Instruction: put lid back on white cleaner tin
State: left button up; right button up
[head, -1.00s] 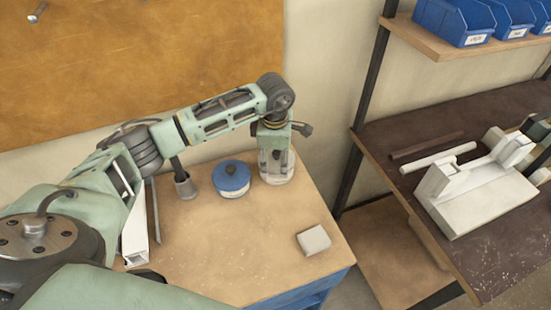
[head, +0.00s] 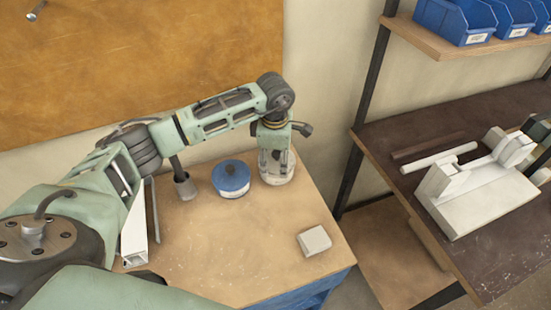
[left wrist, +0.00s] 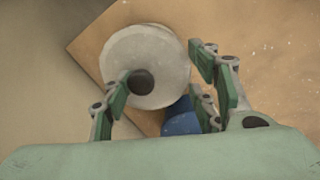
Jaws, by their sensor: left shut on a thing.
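The white cleaner tin (head: 277,175) stands at the back right corner of the wooden bench top, partly hidden by my left gripper (head: 275,155). In the left wrist view a round white lid (left wrist: 150,52) with a dark knob (left wrist: 141,82) shows over the tin. I cannot tell whether the lid touches the tin's rim, which is hidden. My right gripper is not in view.
A blue tin (head: 231,178) stands just left of the white tin; part of it shows in the left wrist view (left wrist: 181,118). A grey cup-like holder (head: 184,186) is further left. A pale block (head: 314,240) lies near the front right edge. The bench middle is clear.

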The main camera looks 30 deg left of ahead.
pick_arm(q)
jog(key=o, duration=1.1)
jog(key=o, duration=0.5)
jog(key=shift+r, duration=0.2)
jog(key=shift+r+p, duration=1.8)
jog(key=shift+r, duration=1.55)
jog(key=shift+c, duration=0.2)
